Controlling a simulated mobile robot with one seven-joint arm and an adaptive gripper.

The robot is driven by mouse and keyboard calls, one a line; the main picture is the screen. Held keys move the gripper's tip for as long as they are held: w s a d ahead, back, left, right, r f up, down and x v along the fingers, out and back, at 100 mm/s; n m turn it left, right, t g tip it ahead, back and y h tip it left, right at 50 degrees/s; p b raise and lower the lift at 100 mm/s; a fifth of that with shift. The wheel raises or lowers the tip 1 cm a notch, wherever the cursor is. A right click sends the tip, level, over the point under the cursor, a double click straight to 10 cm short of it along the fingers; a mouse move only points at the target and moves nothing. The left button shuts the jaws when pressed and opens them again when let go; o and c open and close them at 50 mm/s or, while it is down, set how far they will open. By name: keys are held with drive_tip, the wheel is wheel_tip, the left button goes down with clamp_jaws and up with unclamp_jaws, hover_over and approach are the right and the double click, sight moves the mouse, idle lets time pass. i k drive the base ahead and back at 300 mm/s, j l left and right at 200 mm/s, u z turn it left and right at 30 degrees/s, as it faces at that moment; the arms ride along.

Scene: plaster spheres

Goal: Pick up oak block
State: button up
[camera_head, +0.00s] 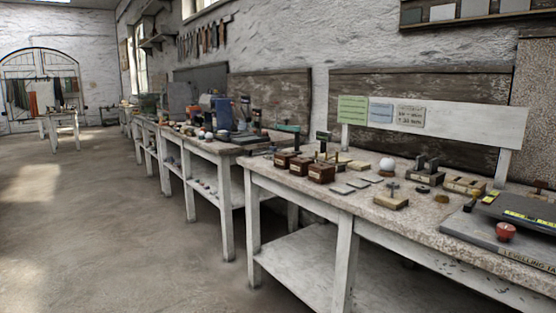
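I cannot tell for certain which piece is the oak block. Brown wooden blocks with pale labels (321,173) stand in a cluster on the near bench, left of centre on its top. A lighter, tan block (391,203) with a dark cross-shaped piece on top sits near the bench's front edge. Another tan wooden piece (465,186) lies farther right, towards the back. My gripper is not in view, so its state is hidden.
The near bench (320,206) has white legs and a lower shelf (310,262). A white ball (387,164) and a dark levelling plate (500,236) with a red knob (505,232) also stand on it. More cluttered benches continue behind. The floor at left (110,220) is clear.

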sight(298, 166)
drive_tip(key=i+l, duration=0.1)
drive_tip(key=i, duration=0.35)
drive_tip(key=i+l, duration=0.1)
drive_tip(key=i, duration=0.4)
drive_tip(key=i+l+u, duration=0.1)
drive_tip(key=i, duration=0.35)
drive_tip(key=i+l, duration=0.15)
drive_tip(key=i, duration=0.3)
drive_tip(key=i+l, duration=0.15)
drive_tip(key=i, duration=0.3)
drive_tip(key=i+u, duration=0.05)
